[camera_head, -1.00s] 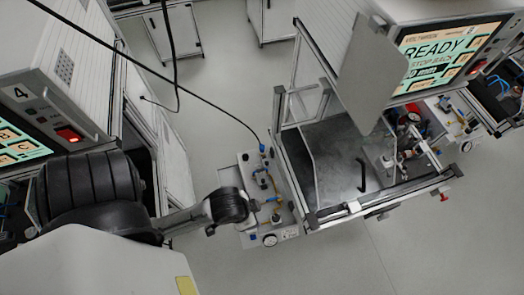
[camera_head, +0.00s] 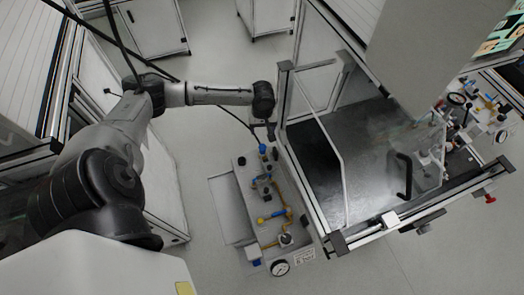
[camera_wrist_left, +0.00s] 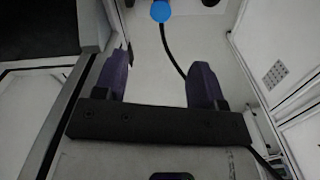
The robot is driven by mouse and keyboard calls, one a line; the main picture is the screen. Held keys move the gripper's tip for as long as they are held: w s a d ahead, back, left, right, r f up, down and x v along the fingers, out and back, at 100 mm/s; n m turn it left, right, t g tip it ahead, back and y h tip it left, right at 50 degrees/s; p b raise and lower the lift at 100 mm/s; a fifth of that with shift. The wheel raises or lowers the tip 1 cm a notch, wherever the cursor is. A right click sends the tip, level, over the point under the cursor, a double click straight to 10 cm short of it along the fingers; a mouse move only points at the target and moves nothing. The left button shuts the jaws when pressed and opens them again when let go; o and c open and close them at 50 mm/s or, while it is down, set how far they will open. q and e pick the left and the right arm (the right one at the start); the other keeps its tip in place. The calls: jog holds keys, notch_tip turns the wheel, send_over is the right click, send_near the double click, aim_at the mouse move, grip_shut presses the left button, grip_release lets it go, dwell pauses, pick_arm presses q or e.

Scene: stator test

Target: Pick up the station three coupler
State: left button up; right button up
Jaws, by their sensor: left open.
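A blue coupler (camera_head: 262,148) sits at the end of a black hose, at the top of a grey fitting panel in the middle of the head view. No station number is readable on it. My left gripper (camera_head: 270,130) is just above it in that view, small and partly hidden by the wrist. In the left wrist view the purple fingers of my left gripper (camera_wrist_left: 161,65) are apart with nothing between them. A round blue part (camera_wrist_left: 161,11) with a black hose shows beyond the fingertips. My right gripper is not in view.
The grey panel (camera_head: 245,203) carries brass fittings and a round gauge (camera_head: 280,267). A framed test enclosure (camera_head: 345,235) with clear panels and a black handle (camera_head: 404,176) stands close on its right. Open floor lies below and behind.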

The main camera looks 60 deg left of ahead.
pick_arm(q)
jog(key=b, duration=0.1)
send_over(262, 147)
jog(key=f, duration=0.7)
jog(key=shift+w+a+f, duration=0.2)
jog(key=shift+f, duration=0.05)
jog(key=shift+s+d+f+b, duration=0.1)
jog(key=shift+f+b, duration=0.1)
jog(key=shift+f, duration=0.8)
jog(key=shift+w+d+f+b, duration=0.1)
jog(key=shift+f+b, duration=0.1)
jog(key=shift+f, duration=0.8)
jog(key=shift+s+d+f+b, duration=0.1)
jog(key=shift+f+b, duration=0.1)
jog(key=shift+f, duration=0.8)
jog(key=shift+c, duration=0.2)
jog(key=shift+c, duration=1.4)
jog(key=c, duration=0.7)
